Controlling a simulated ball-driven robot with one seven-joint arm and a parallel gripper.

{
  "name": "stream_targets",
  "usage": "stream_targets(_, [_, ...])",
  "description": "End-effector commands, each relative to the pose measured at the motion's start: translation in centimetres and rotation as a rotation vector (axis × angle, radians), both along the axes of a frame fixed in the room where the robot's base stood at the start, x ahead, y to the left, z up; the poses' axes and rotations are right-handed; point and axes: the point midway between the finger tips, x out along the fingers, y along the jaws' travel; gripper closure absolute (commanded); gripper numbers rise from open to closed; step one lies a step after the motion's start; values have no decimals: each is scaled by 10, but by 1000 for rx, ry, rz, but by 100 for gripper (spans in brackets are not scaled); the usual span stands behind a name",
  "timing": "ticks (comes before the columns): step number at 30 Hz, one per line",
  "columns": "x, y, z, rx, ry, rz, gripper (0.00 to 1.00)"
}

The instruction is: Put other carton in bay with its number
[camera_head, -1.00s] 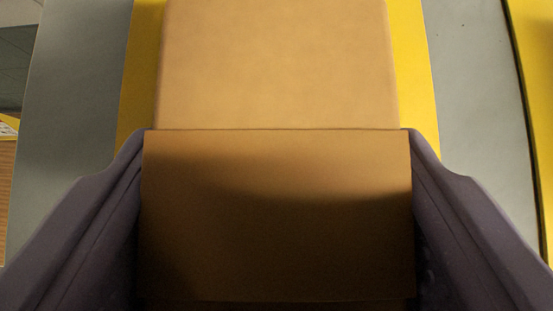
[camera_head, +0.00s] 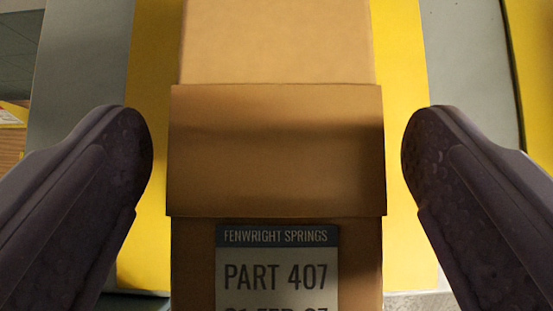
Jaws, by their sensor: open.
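A brown carton (camera_head: 277,150) stands in the middle of the view on a yellow area (camera_head: 145,235). A label (camera_head: 276,270) on its near face reads "FENWRIGHT SPRINGS" and "PART 407", with a further line cut off at the bottom edge. My gripper (camera_head: 277,160) is open. One finger is on each side of the carton, with a clear gap on both sides and no contact. No bay number shows in this view.
Grey surface (camera_head: 75,65) lies on both sides of the yellow area. Another yellow strip (camera_head: 530,70) runs down the far right.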

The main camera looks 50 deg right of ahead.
Motion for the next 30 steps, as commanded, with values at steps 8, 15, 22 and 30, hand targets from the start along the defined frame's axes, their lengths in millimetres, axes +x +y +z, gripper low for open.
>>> stream_targets(8, [-22, 27, 33, -1, -2, 2, 8])
stream_targets(15, [-27, 31, 40, 1, 0, 1, 8])
stream_targets(22, [-27, 31, 40, 1, 1, 0, 8])
stream_targets(30, [-27, 31, 40, 1, 0, 1, 8])
